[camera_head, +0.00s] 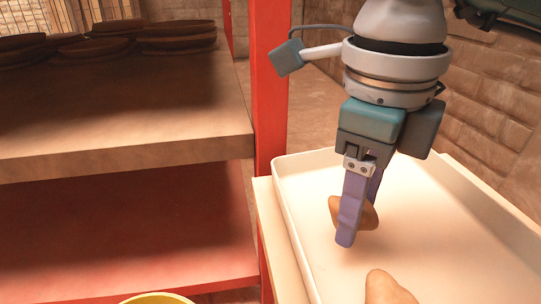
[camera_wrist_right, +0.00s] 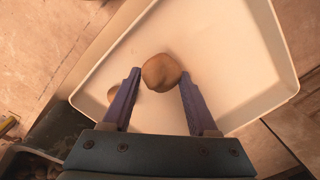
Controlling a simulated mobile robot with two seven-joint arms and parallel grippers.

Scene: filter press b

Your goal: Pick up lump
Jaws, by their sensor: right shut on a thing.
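A brown lump (camera_head: 366,214) is between the purple fingers of my right gripper (camera_head: 355,240), which is shut on it. The lump also shows in the wrist view (camera_wrist_right: 161,72), at the fingertips (camera_wrist_right: 160,84). It is over the white tray (camera_head: 296,213); I cannot tell whether it touches the tray floor. A second brown lump (camera_head: 387,288) lies in the tray, nearer, cut off by the bottom edge of the head view. My left gripper is not in view.
The tray has raised walls and stands on a wooden surface (camera_head: 270,225). A red post (camera_head: 270,90) and wooden shelf (camera_head: 120,120) are on the left, with stacked brown discs (camera_head: 95,48). A yellow rim (camera_head: 157,298) shows below. A brick wall stands on the right.

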